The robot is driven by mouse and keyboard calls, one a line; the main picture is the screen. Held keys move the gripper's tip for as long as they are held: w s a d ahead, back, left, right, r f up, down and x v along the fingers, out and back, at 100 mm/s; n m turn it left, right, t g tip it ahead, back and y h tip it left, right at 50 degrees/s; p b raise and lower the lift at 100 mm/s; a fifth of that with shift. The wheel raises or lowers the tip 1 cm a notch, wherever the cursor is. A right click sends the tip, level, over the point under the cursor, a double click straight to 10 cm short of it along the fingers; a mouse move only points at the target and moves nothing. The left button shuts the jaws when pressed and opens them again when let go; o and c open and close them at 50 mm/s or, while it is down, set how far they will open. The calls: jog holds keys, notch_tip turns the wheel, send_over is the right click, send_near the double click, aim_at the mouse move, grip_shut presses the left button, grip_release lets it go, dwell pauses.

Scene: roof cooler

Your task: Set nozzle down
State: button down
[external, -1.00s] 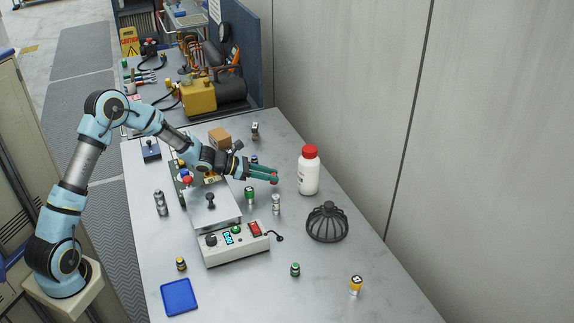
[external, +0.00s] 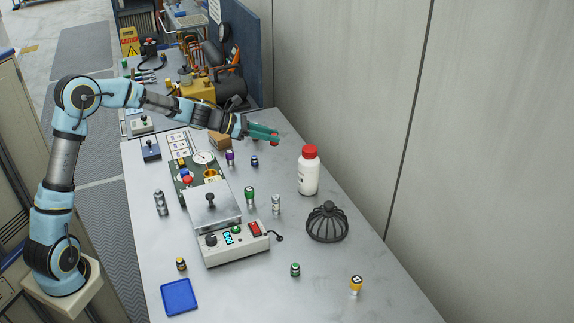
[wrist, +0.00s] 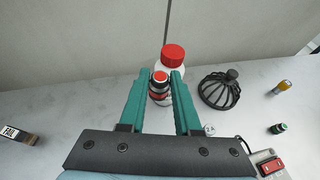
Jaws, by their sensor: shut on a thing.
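My gripper (external: 268,136) is raised above the far part of the bench, left of the white bottle in the external view. Its teal fingers are shut on a small nozzle (external: 275,142) with a red end. In the wrist view, the nozzle (wrist: 159,85) sits between the fingertips of my gripper (wrist: 160,88); its red end and dark and pale bands show. The nozzle is clear of the bench. Other small nozzle-like pieces stand on the bench: a purple one (external: 230,157), a blue one (external: 254,161), a green one (external: 249,196) and a silver one (external: 276,205).
A white bottle with red cap (external: 309,172) and a dark cage (external: 327,223) stand at right. A control box (external: 236,244) with a grey plate fills the middle. A blue tray (external: 179,297) lies in front.

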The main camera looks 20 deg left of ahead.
jog(key=s+d+f+m+g+h+b, duration=0.15)
jog(key=s+d, duration=0.25)
jog(key=d, duration=0.4)
jog(key=s+d+f+g+y+b, duration=0.15)
jog(key=s+d, duration=0.25)
jog(key=d, duration=0.5)
jog(key=m+g+h+b, duration=0.1)
jog(key=m+b, duration=0.1)
send_over(346, 261)
notch_tip(346, 261, down, 6)
notch_tip(346, 261, down, 4)
jog(key=shift+f, duration=0.1)
jog(key=shift+h, duration=0.3)
jog(key=shift+f, duration=2.25)
jog(key=shift+f, duration=0.15)
jog(key=c, duration=0.6)
grip_release()
